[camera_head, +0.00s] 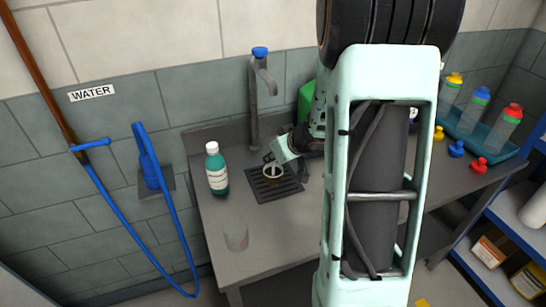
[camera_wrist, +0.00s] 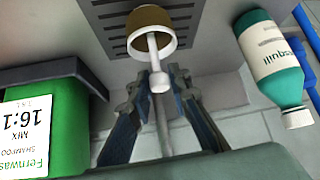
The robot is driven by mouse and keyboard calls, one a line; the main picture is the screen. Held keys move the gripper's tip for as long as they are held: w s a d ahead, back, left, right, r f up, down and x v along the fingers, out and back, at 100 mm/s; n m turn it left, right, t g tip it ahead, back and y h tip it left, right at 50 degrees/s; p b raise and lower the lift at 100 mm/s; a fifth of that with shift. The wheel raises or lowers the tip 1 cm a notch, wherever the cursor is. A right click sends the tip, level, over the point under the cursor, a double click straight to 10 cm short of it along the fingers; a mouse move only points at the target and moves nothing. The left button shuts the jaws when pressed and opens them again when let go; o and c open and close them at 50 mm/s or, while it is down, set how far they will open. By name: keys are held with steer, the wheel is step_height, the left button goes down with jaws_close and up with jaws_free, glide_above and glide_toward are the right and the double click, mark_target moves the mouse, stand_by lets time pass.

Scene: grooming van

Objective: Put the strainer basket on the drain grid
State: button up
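The strainer basket (camera_wrist: 168,44) is a white cup with a brown inside and a white stem ending in a knob. In the head view the basket (camera_head: 272,173) appears over the dark slotted drain grid (camera_head: 289,191). The grid also shows behind it in the wrist view (camera_wrist: 108,36). I cannot tell whether the basket touches the grid or hangs just above it. My gripper (camera_wrist: 159,80) has its fingertips closed in on both sides of the knob, seemingly gripping it. In the head view my gripper (camera_head: 272,160) is just above the basket, and its fingertips are small.
A teal bottle (camera_head: 216,170) stands left of the grid, a clear cup (camera_head: 236,236) nearer the front. A green container (camera_head: 306,102) stands behind my arm, and the tap (camera_head: 254,105) rises behind the grid. Bottles in a teal tray (camera_head: 500,150) are at right.

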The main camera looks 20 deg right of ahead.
steer(key=shift+o, duration=1.4)
steer(key=shift+r, duration=0.2)
steer(key=p+v, duration=0.6)
steer(key=v, duration=0.6)
